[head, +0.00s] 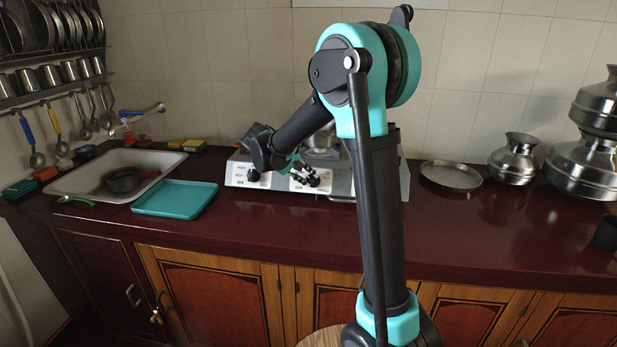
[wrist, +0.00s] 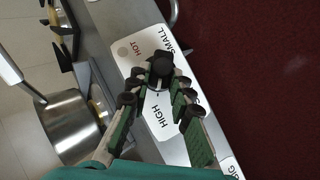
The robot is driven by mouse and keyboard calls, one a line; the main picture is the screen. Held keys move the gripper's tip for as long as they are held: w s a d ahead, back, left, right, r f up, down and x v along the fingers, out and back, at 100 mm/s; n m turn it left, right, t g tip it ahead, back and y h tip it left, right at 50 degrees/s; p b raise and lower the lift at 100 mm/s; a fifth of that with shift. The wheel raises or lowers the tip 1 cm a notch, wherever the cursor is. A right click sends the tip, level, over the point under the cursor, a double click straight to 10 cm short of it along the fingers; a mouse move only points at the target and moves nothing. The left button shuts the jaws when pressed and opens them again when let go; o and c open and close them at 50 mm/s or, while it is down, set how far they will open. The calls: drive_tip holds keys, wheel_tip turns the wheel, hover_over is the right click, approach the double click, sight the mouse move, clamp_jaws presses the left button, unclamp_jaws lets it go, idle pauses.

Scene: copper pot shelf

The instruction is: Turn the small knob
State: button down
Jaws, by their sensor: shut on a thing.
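The small knob (wrist: 160,65) is black and sits on the white control plate (wrist: 150,115) on the stove front, with "SMALL", "HOT" and "HIGH" printed around it. My gripper (wrist: 161,82) has its fingers on either side of the knob and is shut on it. In the head view my gripper (head: 305,172) is at the right part of the stove's front panel, and its fingers largely cover the knob there. The knob's pointer direction is hard to tell.
The stove (head: 380,183) stands on the dark red counter (head: 450,235). A metal pot (wrist: 75,125) is on the stove beside my gripper. Another black knob (head: 253,175) is at the panel's left. A teal tray (head: 175,198) lies left; a metal plate (head: 451,177) lies right.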

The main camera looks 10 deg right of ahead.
drive_tip(key=shift+a+f+n+h, duration=0.1)
drive_tip(key=shift+n+h, duration=0.2)
drive_tip(key=shift+n, duration=0.1)
idle(0.4)
drive_tip(key=c, duration=1.4)
unclamp_jaws()
drive_tip(key=shift+o, duration=0.2)
drive_tip(key=shift+a, duration=0.1)
drive_tip(key=v, duration=1.2)
drive_tip(key=shift+s, duration=0.2)
drive_tip(key=shift+f, duration=0.15)
